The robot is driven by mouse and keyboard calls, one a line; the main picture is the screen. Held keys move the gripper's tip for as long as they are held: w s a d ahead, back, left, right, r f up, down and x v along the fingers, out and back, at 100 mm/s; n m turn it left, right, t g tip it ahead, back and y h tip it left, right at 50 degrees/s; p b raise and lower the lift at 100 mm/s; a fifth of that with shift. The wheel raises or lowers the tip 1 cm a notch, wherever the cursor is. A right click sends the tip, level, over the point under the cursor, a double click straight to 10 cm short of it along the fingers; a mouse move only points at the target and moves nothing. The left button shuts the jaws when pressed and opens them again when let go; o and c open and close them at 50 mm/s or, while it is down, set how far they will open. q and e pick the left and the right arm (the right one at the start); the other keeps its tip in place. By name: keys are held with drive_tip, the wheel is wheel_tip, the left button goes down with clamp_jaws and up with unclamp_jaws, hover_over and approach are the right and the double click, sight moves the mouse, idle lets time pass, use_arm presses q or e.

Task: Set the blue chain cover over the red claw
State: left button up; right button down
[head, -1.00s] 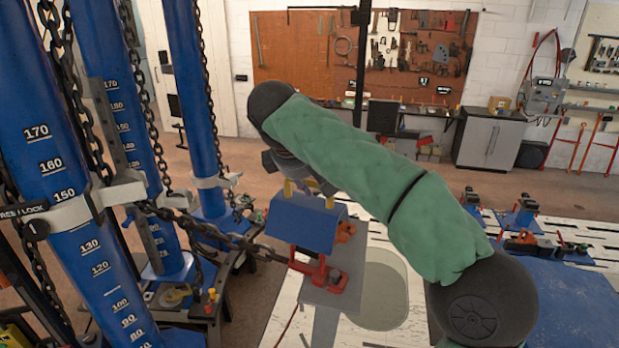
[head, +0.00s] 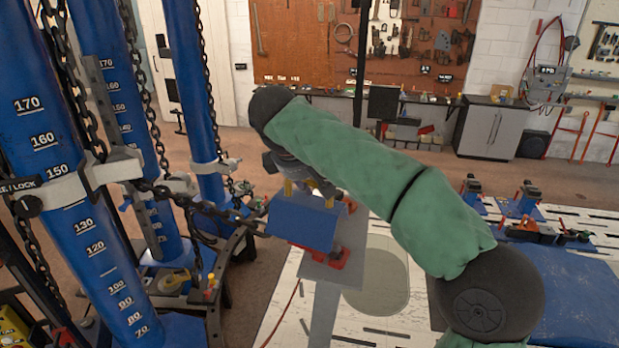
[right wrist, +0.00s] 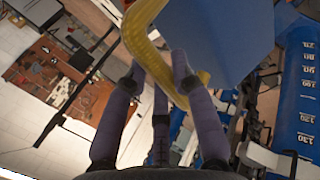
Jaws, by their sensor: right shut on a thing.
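The blue chain cover (head: 305,222) has a yellow handle (right wrist: 146,42). My right gripper (head: 308,187) is shut on that handle, with its fingers beside the yellow bar in the right wrist view (right wrist: 157,76). The cover hangs from my right gripper in front of and above the red claw (head: 338,262). A dark chain (head: 205,208) runs from the blue post to behind the cover. My left gripper is not in view.
Tall blue posts (head: 105,255) with chains and grey collars stand close on the left. A dark stand (head: 218,290) with small items is between them and the claw. The pale slotted bench (head: 385,325) is fairly clear at the front. More red-and-blue clamps (head: 518,200) stand right.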

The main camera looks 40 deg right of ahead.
sight(310, 199)
drive_tip(key=shift+f+b, duration=1.35)
drive_tip(key=shift+f, duration=0.6)
drive_tip(key=c, duration=1)
unclamp_jaws()
drive_tip(key=shift+o, duration=0.2)
drive_tip(key=shift+s+f, duration=0.1)
drive_tip(key=shift+f, duration=0.1)
drive_tip(key=shift+a, duration=0.1)
drive_tip(key=v, duration=1.2)
